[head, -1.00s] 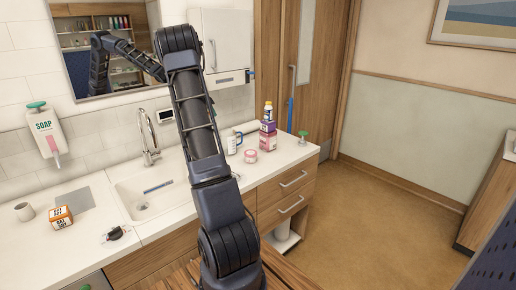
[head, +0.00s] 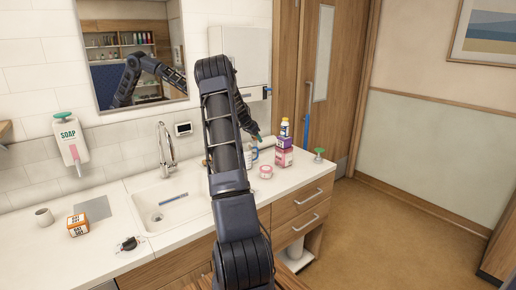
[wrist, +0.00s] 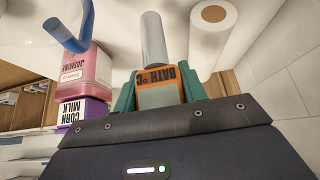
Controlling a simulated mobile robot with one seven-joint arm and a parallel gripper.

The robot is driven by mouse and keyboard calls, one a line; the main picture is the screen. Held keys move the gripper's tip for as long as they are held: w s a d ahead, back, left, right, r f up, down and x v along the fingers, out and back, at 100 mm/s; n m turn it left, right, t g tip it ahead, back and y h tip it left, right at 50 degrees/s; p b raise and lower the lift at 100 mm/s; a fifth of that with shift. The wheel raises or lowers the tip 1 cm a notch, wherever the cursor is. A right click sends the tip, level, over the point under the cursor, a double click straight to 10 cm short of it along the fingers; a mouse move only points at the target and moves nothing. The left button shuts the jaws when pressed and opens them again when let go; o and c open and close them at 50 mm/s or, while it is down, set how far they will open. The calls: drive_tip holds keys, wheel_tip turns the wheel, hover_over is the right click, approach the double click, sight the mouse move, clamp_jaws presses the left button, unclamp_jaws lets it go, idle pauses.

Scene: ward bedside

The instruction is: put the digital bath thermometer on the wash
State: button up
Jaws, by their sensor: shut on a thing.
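My gripper (wrist: 158,95) is shut on the digital bath thermometer (wrist: 157,87), an orange-faced block lettered "BATH °C" that shows between its green fingers in the wrist view. A grey cylinder (wrist: 153,40) extends beyond it; I cannot tell whether it is part of the thermometer. In the head view my gripper (head: 257,138) is above the back of the counter, right of the basin, partly behind my arm; the thermometer cannot be made out there. The white washbasin (head: 140,208) is set in the washstand counter (head: 110,262), left of my arm.
A pink-and-purple stack (head: 284,157), a pink jar (head: 266,172) and a mug (head: 252,154) stand near my gripper. A blue stick (head: 173,199) lies in the basin. An orange-and-white box (head: 78,225), a cup (head: 44,217) and a dark item (head: 129,244) are on the left counter.

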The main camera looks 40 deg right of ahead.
sight(256, 145)
drive_tip(key=shift+f, duration=2.3)
drive_tip(key=o, duration=1)
drive_tip(key=shift+f, duration=0.1)
drive_tip(key=shift+c, duration=0.2)
drive_tip(key=v, duration=1.2)
drive_tip(key=s+a+r+n+t+y, duration=0.1)
drive_tip(key=s+a+r+n, duration=0.2)
drive_tip(key=s+a+r, duration=0.5)
drive_tip(key=s+a+r+n+t+y, duration=0.1)
drive_tip(key=s+a+r+n+y, duration=0.2)
drive_tip(key=a, duration=0.9)
drive_tip(key=s+a+r+n+t, duration=0.1)
drive_tip(key=s+a+r+n, duration=0.2)
drive_tip(key=s+a+r, duration=0.5)
drive_tip(key=s+a+f+n+y, duration=0.1)
drive_tip(key=s+a+n, duration=0.3)
drive_tip(key=s+a, duration=0.6)
drive_tip(key=s+a+f+n+t+y, duration=0.1)
drive_tip(key=s+a+f+n, duration=0.3)
drive_tip(key=s+a, duration=0.6)
drive_tip(key=s+n, duration=0.1)
drive_tip(key=s, duration=0.2)
drive_tip(key=shift+a+f+t+y, duration=0.25)
drive_tip(key=shift+a+t+y, duration=0.05)
